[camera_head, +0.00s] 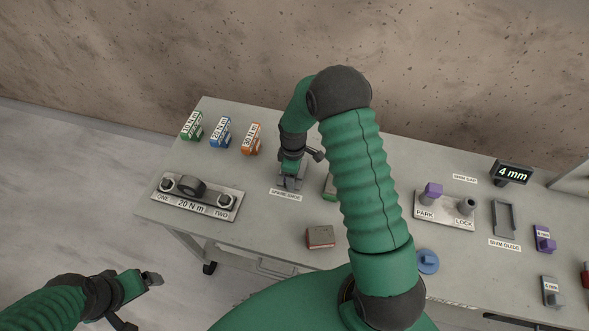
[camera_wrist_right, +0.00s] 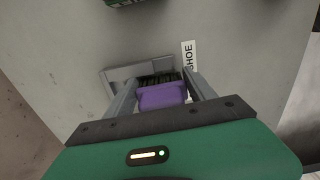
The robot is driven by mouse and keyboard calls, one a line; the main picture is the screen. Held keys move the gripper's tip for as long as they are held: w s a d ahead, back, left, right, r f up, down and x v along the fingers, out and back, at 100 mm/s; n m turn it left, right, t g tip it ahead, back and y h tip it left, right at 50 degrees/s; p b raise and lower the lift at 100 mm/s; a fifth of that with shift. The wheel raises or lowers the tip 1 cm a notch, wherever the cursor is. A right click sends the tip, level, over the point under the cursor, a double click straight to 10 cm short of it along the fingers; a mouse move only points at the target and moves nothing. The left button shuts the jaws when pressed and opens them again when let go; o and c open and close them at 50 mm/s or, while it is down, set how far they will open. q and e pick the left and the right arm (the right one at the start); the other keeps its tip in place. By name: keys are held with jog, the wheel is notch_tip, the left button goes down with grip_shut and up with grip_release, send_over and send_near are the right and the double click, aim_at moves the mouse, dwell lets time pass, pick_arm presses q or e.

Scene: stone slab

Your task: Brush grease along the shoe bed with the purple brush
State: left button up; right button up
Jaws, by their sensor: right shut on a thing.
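The purple brush (camera_wrist_right: 160,97) is between the two fingers of my right gripper (camera_wrist_right: 162,88) in the wrist view, its dark bristles facing a grey metal shoe bed (camera_wrist_right: 120,76). The bristles look over or on the bed; contact cannot be told. In the head view my right gripper (camera_head: 289,182) points down at the bed beside a label ending in "SHOE", and the brush is hidden there. My left gripper (camera_head: 150,279) is off the table at lower left, apart from everything; its finger gap is unclear.
Green (camera_head: 192,126), blue (camera_head: 220,132) and orange (camera_head: 251,139) blocks stand at the back left. A torque plate (camera_head: 185,206) lies at front left, and a brown-topped block (camera_head: 320,237) near the front edge. The PARK/LOCK plate (camera_head: 445,222) and shim guide (camera_head: 504,218) are right of my arm.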

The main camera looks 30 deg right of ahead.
jog(key=shift+w, duration=0.1)
dwell(0.4)
jog(key=shift+w+d, duration=0.7)
jog(key=shift+d, duration=0.25)
jog(key=shift+s+a, duration=0.1)
jog(key=shift+s+a, duration=0.7)
jog(key=shift+a, duration=0.15)
notch_tip(320, 180, up, 9)
jog(key=p, duration=0.7)
jog(key=shift+r+p, duration=0.1)
jog(key=shift+p, duration=0.25)
